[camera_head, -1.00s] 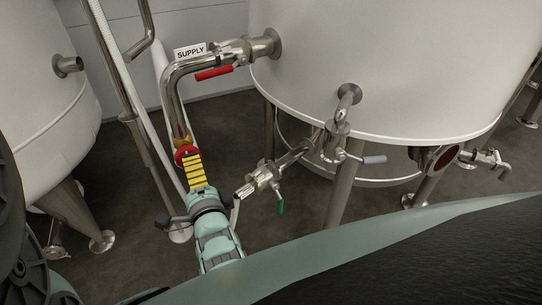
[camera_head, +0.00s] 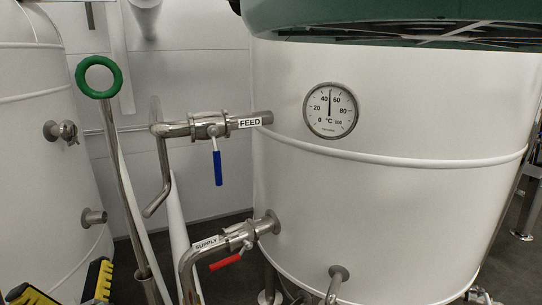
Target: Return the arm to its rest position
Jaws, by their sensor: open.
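My gripper (camera_head: 62,277) shows at the bottom left edge of the head view. Its two yellow-and-black ribbed fingers stand apart, pointing up, with nothing seen between them. The gripper is open. Its base and the rest of my arm are below the picture.
A white tank (camera_head: 390,200) with a dial thermometer (camera_head: 331,110) fills the right. The FEED valve (camera_head: 217,168) has a blue handle; the SUPPLY valve (camera_head: 228,258) has a red one. A green ring (camera_head: 98,77) tops a slanted pipe. Another tank (camera_head: 30,150) stands left.

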